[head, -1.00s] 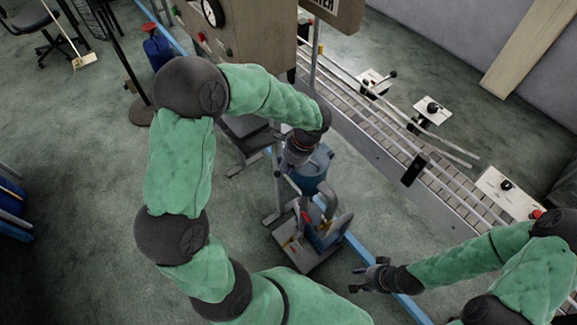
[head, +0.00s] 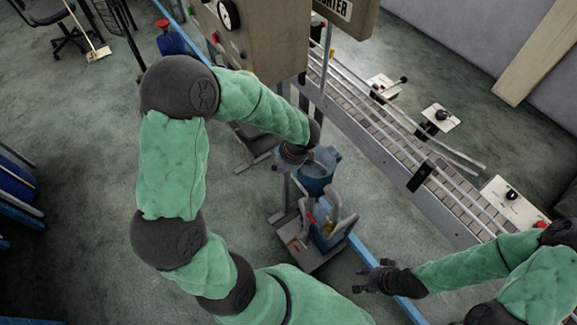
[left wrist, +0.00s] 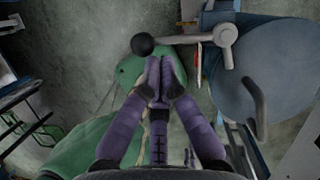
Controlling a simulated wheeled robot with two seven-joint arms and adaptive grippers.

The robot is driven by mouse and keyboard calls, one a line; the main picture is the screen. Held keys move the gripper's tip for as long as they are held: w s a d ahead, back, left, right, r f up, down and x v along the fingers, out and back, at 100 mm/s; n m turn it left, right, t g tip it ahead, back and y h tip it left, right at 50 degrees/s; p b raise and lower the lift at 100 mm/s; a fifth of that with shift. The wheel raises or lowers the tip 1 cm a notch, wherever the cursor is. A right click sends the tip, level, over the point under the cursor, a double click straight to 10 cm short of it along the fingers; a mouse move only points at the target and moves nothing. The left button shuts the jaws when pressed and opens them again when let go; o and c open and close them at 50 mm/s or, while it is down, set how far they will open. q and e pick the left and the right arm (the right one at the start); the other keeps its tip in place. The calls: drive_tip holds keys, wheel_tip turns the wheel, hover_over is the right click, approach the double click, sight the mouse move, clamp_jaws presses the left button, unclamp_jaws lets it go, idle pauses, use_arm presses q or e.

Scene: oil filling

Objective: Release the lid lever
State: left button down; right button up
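The lid lever shows in the left wrist view as a grey rod (left wrist: 190,40) with a black ball knob (left wrist: 142,44) at its left end. The rod joins a grey pivot (left wrist: 222,42) on a large blue-grey container (left wrist: 258,75). This container (head: 318,175) also shows in the head view, just right of my left wrist. My left gripper (left wrist: 161,66) has its purple fingertips together, just below the rod in the picture and apart from it, with nothing visible between them. In the head view my left fingers are mostly hidden. My right gripper (head: 365,281) is open and empty, lower right.
A roller conveyor (head: 415,165) with rails runs along the right. A beige machine (head: 275,40) stands at the top, close to my left arm. Open floor lies at the left.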

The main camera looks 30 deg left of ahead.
use_arm(q)
drive_tip(key=a+m, duration=0.1)
drive_tip(key=m, duration=0.1)
drive_tip(key=a+m+t+p, duration=0.1)
drive_tip(key=a+m, duration=0.1)
drive_tip(key=m, duration=0.1)
drive_tip(key=shift+w+a+m+t+p, duration=0.1)
drive_tip(key=shift+w+m+t+p, duration=0.15)
drive_tip(key=shift+m+t+p, duration=0.1)
drive_tip(key=shift+w+a, duration=0.1)
drive_tip(key=shift+a, duration=0.1)
use_arm(e)
wheel_tip(320, 180, up, 2)
drive_tip(key=shift+r, duration=0.1)
use_arm(q)
drive_tip(key=shift+a, duration=0.1)
drive_tip(key=shift+w, duration=0.1)
